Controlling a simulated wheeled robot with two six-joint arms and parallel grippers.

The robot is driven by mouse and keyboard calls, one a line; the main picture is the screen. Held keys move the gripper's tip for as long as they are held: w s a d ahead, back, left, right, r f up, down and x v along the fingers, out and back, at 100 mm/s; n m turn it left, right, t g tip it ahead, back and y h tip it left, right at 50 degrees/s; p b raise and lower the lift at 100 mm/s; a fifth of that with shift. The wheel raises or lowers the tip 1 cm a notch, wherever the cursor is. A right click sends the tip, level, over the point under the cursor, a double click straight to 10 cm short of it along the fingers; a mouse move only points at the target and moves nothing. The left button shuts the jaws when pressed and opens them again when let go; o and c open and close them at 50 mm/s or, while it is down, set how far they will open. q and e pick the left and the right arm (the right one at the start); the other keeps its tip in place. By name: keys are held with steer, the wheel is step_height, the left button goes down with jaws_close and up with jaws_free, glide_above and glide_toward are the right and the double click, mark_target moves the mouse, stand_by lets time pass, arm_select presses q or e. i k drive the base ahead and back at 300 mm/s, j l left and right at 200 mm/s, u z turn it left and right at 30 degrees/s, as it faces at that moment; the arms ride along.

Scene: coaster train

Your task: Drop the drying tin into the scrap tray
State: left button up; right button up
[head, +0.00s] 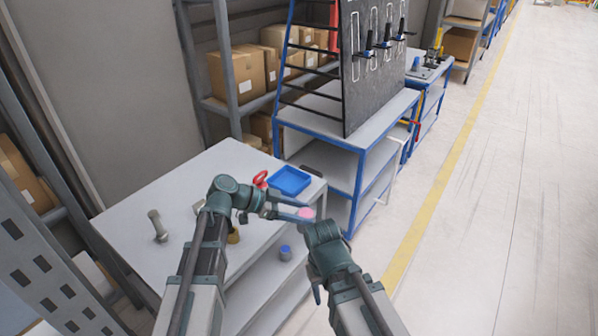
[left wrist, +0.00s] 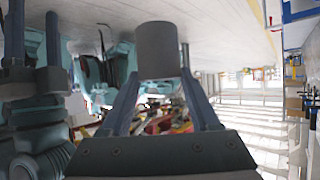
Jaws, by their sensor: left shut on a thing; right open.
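My left gripper (head: 292,211) is shut on the drying tin (head: 305,214), whose round pink face shows at the fingertips, off the front right edge of the table. In the left wrist view the tin is a plain grey cylinder (left wrist: 158,50) between the two fingers. A blue square tray (head: 290,180), the only tray I see and likely the scrap tray, lies on the table's right corner, just behind my left gripper. My right gripper (head: 317,293) is low beside the table, partly hidden by its own arm; it is open, with nothing seen in it.
On the grey table (head: 180,195) are a red-handled tool (head: 260,180), a grey metal part (head: 158,226) and a brass-coloured piece (head: 234,237) partly behind my left arm. A blue-topped item (head: 285,253) stands on the lower shelf. A blue-framed bench (head: 325,125) stands behind; the floor at right is clear.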

mark_target(285, 184)
steer(key=i+l+u, duration=0.1)
steer(key=i+l, duration=0.7)
